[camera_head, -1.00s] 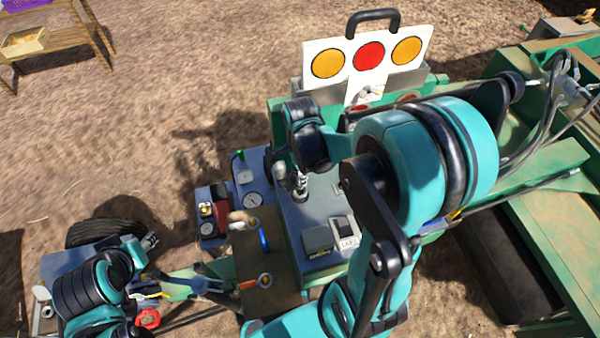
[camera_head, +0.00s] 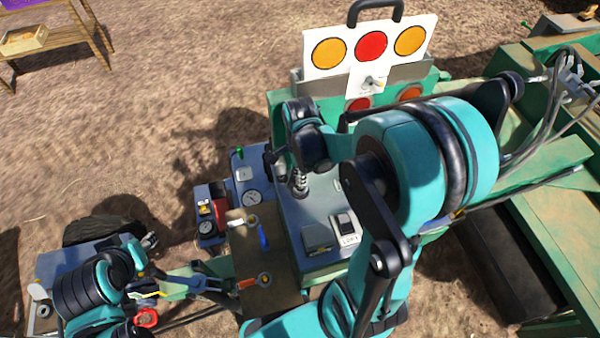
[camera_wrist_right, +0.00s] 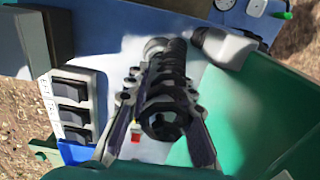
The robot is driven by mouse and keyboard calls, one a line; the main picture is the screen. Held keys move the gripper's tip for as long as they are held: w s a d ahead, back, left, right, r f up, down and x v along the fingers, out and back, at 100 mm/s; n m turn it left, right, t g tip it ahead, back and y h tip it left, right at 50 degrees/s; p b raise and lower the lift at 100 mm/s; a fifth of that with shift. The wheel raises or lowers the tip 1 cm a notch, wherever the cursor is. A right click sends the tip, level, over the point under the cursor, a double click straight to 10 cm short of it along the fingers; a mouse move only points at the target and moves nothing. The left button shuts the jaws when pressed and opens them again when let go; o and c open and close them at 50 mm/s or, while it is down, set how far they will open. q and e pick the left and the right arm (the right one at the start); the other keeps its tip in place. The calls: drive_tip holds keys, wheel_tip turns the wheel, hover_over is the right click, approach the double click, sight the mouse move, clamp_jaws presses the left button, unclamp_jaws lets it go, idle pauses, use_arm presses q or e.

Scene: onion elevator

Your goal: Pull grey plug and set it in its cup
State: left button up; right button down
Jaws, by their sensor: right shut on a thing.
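My right gripper (camera_head: 299,183) is low over the blue-grey top of the machine. In the right wrist view, its two fingers (camera_wrist_right: 162,95) are shut on a dark grey ribbed plug (camera_wrist_right: 168,98), one finger on each side. The plug's near end shows a dark round opening. Its far end meets a pale surface; I cannot tell whether it is still seated there. I cannot make out the plug's cup. My left gripper (camera_head: 147,243) is at the lower left, far from the plug. It is too small to tell whether it is open.
A signboard (camera_head: 368,48) with orange and red discs stands behind. Black switches (camera_wrist_right: 73,105) line the left of the wrist view, and a green wall (camera_wrist_right: 265,115) is close on the right. A brown panel (camera_head: 262,290) stands between my arms. A wooden bench (camera_head: 75,35) is far left.

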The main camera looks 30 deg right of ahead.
drive_tip(key=shift+f+b, duration=0.65)
drive_tip(key=shift+b, duration=0.05)
idle(0.7)
drive_tip(key=shift+f+b, duration=0.3)
drive_tip(key=shift+f, duration=0.25)
drive_tip(key=c, duration=0.8)
unclamp_jaws()
drive_tip(key=shift+r, duration=0.1)
drive_tip(key=shift+r+p, duration=1.6)
drive_tip(key=shift+r, duration=0.7)
drive_tip(key=shift+r+p, duration=0.85)
drive_tip(key=shift+r, duration=0.4)
drive_tip(key=shift+c, duration=0.6)
